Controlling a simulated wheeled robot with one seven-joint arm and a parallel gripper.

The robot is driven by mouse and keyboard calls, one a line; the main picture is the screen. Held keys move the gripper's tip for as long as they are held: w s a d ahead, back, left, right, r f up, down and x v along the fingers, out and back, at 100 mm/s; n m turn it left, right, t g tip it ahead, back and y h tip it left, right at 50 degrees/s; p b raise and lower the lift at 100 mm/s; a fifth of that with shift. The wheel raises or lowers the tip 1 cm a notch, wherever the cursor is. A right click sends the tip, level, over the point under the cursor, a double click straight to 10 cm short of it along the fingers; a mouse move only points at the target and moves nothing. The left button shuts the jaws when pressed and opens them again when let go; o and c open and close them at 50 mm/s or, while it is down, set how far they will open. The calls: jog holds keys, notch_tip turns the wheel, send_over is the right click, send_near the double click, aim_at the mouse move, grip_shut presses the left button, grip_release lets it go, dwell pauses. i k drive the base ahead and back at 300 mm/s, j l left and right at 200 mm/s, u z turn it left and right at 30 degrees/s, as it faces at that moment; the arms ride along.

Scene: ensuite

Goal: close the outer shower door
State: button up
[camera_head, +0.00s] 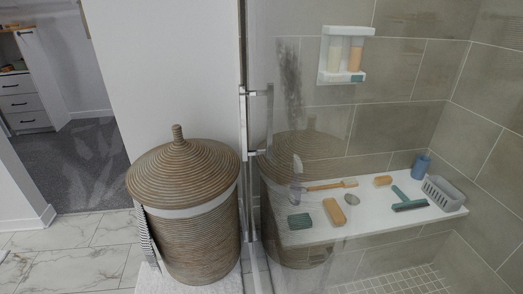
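The clear glass of the shower (385,125) fills the right half of the head view, and I look through it at the shower's inside. A metal handle (243,120) stands upright near the glass's left edge, with short bars at its top and bottom. A faint mirror image of the basket shows in the glass. I cannot tell which pane is the outer door, or how far it stands open. My gripper is not in view.
A lidded wicker basket (190,225) stands just left of the handle, close to the glass. Behind the glass, a white bench (375,222) holds bath items, and a white wall shelf (342,77) holds bottles. Marble tiles (70,250) at lower left look mostly clear.

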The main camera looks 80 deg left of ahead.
aim_at(271, 263)
jog(key=i+u, duration=0.15)
jog(key=u, duration=0.65)
